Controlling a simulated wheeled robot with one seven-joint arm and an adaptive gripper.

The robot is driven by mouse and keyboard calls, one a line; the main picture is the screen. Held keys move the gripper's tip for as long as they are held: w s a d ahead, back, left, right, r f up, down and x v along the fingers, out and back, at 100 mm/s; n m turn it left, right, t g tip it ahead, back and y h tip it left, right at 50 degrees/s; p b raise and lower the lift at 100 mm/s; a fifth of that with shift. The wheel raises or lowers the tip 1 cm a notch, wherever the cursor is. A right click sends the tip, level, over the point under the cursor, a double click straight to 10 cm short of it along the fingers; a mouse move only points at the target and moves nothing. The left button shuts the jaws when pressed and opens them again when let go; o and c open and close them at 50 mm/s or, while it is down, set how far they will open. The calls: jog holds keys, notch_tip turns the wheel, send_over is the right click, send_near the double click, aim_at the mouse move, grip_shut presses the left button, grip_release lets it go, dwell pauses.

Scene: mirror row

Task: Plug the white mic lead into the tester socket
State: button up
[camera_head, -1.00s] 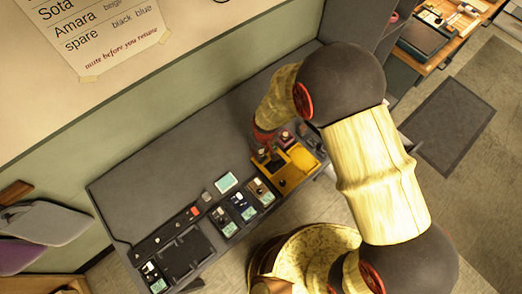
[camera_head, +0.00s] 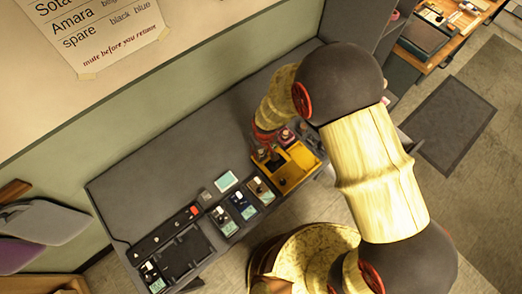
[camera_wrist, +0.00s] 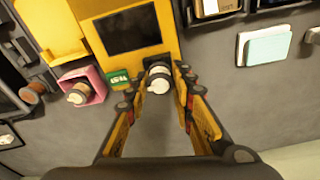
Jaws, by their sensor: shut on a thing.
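The yellow tester (camera_head: 300,176) is on the grey bench; the wrist view shows its yellow body (camera_wrist: 165,22) and dark screen (camera_wrist: 128,29). My gripper (camera_wrist: 160,84) is at the tester's near edge, its fingers closed on either side of a plug with a white end (camera_wrist: 158,86) and a dark collar. I take this as the white mic lead. In the head view, my gripper (camera_head: 262,137) largely hides the plug.
A pink holder (camera_wrist: 96,78) with a white-ended plug (camera_wrist: 78,94) stands left of my gripper in the wrist view. Several small devices with pale cards (camera_head: 226,181) line the bench. The bench's back strip (camera_head: 165,165) is clear.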

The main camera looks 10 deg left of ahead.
jog(key=o, duration=1)
jog(key=shift+c, duration=0.2)
jog(key=shift+o, duration=0.6)
notch_tip(320, 180, up, 12)
jog(key=s, duration=0.1)
jog(key=shift+d, duration=0.45)
jog(key=shift+s+f, duration=0.1)
